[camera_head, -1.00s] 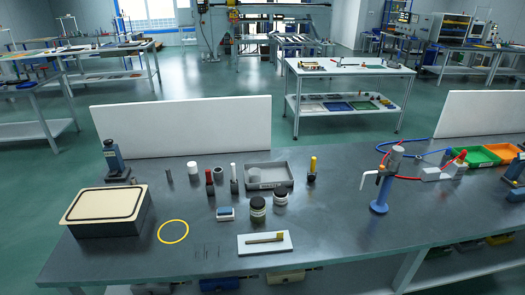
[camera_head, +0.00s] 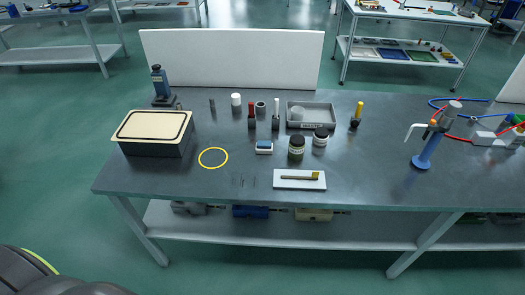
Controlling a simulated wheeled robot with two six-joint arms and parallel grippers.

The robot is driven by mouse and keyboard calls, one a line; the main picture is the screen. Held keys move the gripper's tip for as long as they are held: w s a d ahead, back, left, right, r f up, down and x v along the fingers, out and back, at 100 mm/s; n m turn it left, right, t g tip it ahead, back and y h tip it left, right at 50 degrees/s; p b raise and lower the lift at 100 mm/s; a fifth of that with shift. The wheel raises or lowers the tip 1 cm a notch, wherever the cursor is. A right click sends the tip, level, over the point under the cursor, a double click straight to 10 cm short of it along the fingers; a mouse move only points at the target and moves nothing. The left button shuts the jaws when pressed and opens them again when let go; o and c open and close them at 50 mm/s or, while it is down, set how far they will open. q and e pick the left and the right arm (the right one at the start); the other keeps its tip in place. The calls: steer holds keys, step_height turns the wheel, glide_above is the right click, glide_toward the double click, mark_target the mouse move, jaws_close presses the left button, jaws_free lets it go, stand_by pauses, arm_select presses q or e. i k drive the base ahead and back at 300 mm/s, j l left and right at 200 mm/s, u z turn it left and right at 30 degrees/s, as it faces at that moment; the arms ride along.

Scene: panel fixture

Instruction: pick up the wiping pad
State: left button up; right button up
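A small blue-and-white block (camera_head: 264,148), which looks like the wiping pad, lies flat on the grey workbench (camera_head: 350,165) near its middle. It sits in front of the red-handled and white-handled tools and left of a dark jar. Nothing touches it from above. Neither of my grippers shows in the head view.
Close around the block are a dark jar (camera_head: 296,149), a yellow ring (camera_head: 213,158) and a white plate (camera_head: 300,180) with a brush-like tool. A grey tray (camera_head: 311,114) is behind. A lidded box (camera_head: 155,133) stands left. The front edge is mostly clear.

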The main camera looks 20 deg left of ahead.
mark_target(262, 147)
steer(key=i+l+u, duration=0.15)
steer(key=u, duration=0.55)
